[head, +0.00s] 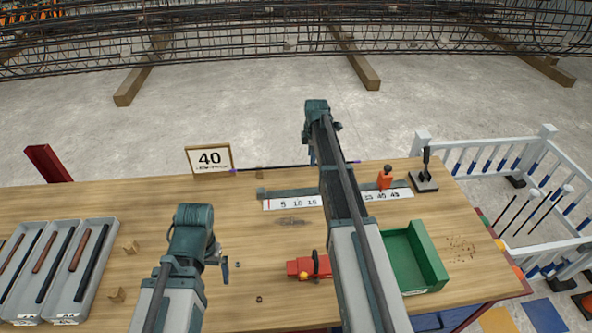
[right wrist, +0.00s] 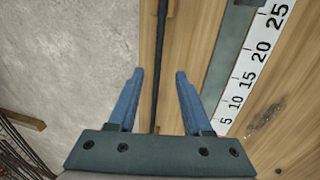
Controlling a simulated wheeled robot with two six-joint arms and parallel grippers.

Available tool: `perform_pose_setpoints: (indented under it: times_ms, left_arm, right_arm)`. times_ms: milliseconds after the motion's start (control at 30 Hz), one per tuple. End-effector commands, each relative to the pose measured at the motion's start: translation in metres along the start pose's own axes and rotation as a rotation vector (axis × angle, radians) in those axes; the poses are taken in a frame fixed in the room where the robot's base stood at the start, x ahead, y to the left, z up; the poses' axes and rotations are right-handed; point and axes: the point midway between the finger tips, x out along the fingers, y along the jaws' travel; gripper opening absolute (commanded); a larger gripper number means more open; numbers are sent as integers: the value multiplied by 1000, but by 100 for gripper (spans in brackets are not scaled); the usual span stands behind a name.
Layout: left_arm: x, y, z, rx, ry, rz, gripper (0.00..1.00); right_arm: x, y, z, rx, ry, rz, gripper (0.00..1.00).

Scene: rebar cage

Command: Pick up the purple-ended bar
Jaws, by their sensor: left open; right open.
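The purple-ended bar (head: 275,168) is a thin dark rod along the far edge of the table, with a purple tip at each end. In the right wrist view the bar (right wrist: 161,45) runs lengthwise through the space between my right gripper's blue fingers. My right gripper (right wrist: 158,76) is open and empty over the bar, its fingers on either side; the height above it is hard to tell. In the head view my right arm hides part of the bar. My left gripper (head: 224,263) is open and empty over the table's left-middle part, away from the bar.
A ruler (head: 292,203) lies just in front of the bar. A "40" sign (head: 209,158) stands by the bar's left end. A red clamp-like tool (head: 304,268), a green tray (head: 428,250) and grey bar trays (head: 97,262) are nearer. A black lever device (head: 425,178) stands at right.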

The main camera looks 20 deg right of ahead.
Motion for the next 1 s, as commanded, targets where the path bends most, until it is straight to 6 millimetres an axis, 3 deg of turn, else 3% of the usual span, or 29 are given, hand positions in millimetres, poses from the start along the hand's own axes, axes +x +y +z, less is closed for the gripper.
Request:
perform_pose_setpoints:
  times_ms: [33,200,533,800,1000]
  left_arm:
    - [13,1,-1,0,0,0,100]
    - [32,3,-2,0,0,0,100]
    - [35,3,-2,0,0,0,100]
    - [35,3,-2,0,0,0,100]
    - [35,3,-2,0,0,0,100]
  right_arm:
    - [13,2,-1,0,0,0,50]
    - [34,3,-2,0,0,0,50]
    - [36,4,-2,0,0,0,50]
    - [36,3,-2,0,0,0,3]
    - [36,3,-2,0,0,0,0]
